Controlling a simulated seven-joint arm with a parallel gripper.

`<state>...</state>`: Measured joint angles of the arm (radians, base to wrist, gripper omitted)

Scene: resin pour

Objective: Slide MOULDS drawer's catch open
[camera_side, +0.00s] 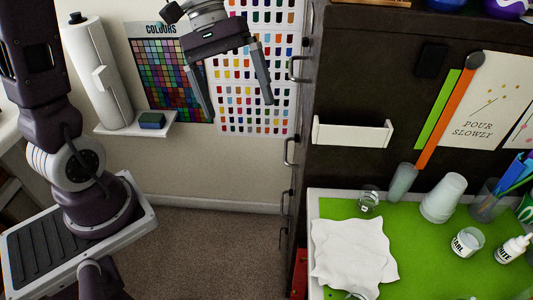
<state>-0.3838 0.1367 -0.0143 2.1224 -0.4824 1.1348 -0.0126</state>
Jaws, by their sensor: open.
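My gripper (239,108) hangs at the top centre with its two fingers spread wide, open and empty, pointing down. Behind it in the picture is the wall with the colour charts. To its right stands a dark cabinet (345,90), whose drawer fronts face left and are seen almost edge-on. Several metal handles stick out along that edge: an upper one (297,68), a middle one (289,151) and a lower one (284,203). The gripper's right finger appears just left of the upper handle; contact is not visible. No MOULDS label or catch can be made out.
A green work mat (425,275) at lower right carries a white cloth (352,254), cups (442,198) and bottles (513,249). A paper roll (97,72) and a small wall shelf (137,124) are at left. Bare carpet (205,245) lies below the gripper.

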